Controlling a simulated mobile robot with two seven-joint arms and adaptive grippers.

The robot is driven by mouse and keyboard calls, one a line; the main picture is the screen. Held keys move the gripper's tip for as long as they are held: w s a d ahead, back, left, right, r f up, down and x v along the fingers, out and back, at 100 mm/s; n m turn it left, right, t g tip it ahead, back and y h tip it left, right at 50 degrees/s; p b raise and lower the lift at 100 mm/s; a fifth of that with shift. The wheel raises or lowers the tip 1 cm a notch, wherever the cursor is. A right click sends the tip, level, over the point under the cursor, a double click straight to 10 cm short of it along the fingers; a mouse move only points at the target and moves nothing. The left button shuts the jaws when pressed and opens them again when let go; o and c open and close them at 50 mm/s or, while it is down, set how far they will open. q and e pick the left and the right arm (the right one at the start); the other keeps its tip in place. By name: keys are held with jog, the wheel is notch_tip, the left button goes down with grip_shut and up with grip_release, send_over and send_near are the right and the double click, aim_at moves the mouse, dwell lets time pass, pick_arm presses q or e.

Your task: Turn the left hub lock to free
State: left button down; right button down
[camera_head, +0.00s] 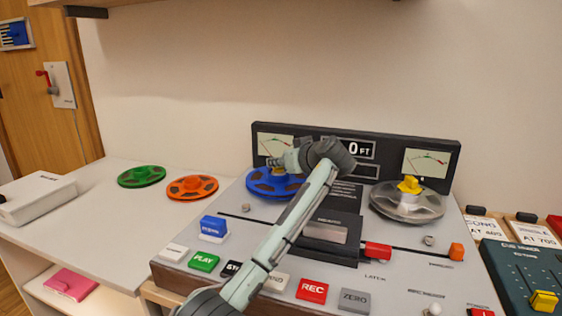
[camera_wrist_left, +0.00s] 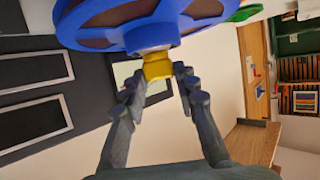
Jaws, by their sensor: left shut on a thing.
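The blue reel (camera_head: 262,182) sits at the left of the tape machine's top. Its yellow left hub lock (camera_wrist_left: 157,67) shows between my fingertips in the left wrist view. My left gripper (camera_wrist_left: 160,80) is shut on that lock. In the head view my left gripper (camera_head: 283,162) is over the blue reel's centre, and the lock is mostly hidden behind it. The right hub lock (camera_head: 410,185) is yellow too and sits on a clear-grey reel (camera_head: 407,207). My right gripper is not in view.
The meter panel (camera_head: 360,150) stands right behind the reels. Below my arm are push buttons such as PLAY (camera_head: 204,262) and REC (camera_head: 312,291), and the red lever (camera_head: 377,250). Green (camera_head: 141,177) and orange (camera_head: 192,188) reels lie on the left counter.

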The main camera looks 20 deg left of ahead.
pick_arm(q)
jog(key=shift+f, duration=0.2)
jog(key=c, duration=1.2)
grip_release()
jog(key=shift+o, duration=0.2)
jog(key=shift+r, duration=0.1)
jog(key=v, duration=1.2)
